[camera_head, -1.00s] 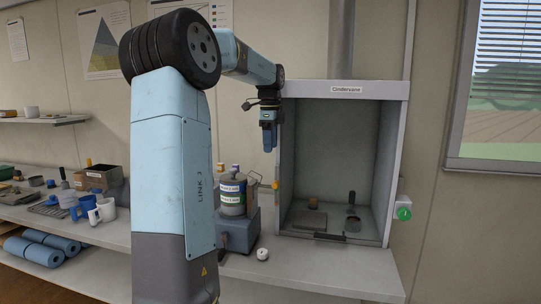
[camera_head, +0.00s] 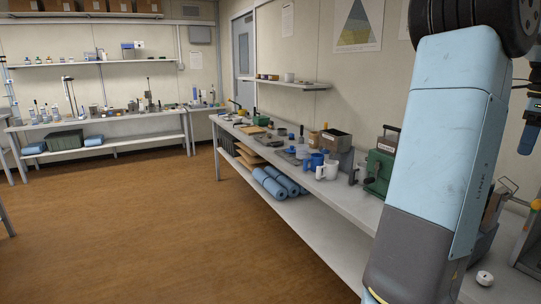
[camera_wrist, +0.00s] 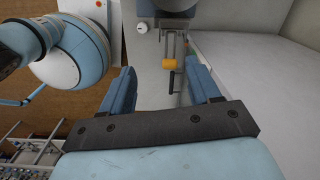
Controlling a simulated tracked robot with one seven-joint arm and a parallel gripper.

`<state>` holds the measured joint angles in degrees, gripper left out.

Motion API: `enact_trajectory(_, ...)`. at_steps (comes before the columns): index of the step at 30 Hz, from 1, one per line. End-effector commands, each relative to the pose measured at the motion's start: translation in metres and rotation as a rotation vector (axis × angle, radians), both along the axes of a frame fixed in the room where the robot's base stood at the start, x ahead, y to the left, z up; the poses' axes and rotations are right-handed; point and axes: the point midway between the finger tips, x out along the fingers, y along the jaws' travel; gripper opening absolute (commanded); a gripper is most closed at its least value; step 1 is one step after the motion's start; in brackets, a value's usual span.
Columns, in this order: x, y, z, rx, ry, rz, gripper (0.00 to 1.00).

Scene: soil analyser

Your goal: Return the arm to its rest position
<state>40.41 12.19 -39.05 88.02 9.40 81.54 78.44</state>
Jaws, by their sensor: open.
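My arm stands upright at the right of the head view, cut off by the top and right edges. My gripper (camera_head: 529,138) hangs at the right edge of that view, pointing down, above the bench. In the wrist view my gripper (camera_wrist: 160,68) has its two blue fingers spread apart, with nothing held between them. My own blue arm link fills the upper left of the wrist view.
A long bench (camera_head: 330,217) runs along the right wall, bearing blue mugs (camera_head: 310,162), a white mug (camera_head: 327,171) and a green box (camera_head: 378,172). A small white round object (camera_head: 484,278) lies near my arm. Open brown floor (camera_head: 150,230) fills the left. Another bench (camera_head: 100,120) stands at the back.

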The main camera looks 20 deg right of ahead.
Motion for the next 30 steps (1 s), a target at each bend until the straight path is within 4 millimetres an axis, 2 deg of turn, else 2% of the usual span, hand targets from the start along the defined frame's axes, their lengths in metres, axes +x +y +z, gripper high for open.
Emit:
enact_trajectory(1,0.016,0.019,0.002,-0.006,-0.023,0.092,0.62)
enact_trajectory(6,0.063,0.086,0.002,-0.039,-0.086,0.431,0.62)
enact_trajectory(12,0.105,0.174,0.000,-0.097,-0.143,0.840,0.62)
enact_trajectory(15,0.118,0.221,-0.002,-0.136,-0.166,1.042,0.62)
enact_trajectory(18,0.127,0.268,-0.006,-0.180,-0.183,1.248,0.62)
enact_trajectory(23,0.129,0.342,-0.013,-0.265,-0.201,1.575,0.62)
enact_trajectory(30,0.110,0.445,-0.035,-0.423,-0.196,2.059,0.62)
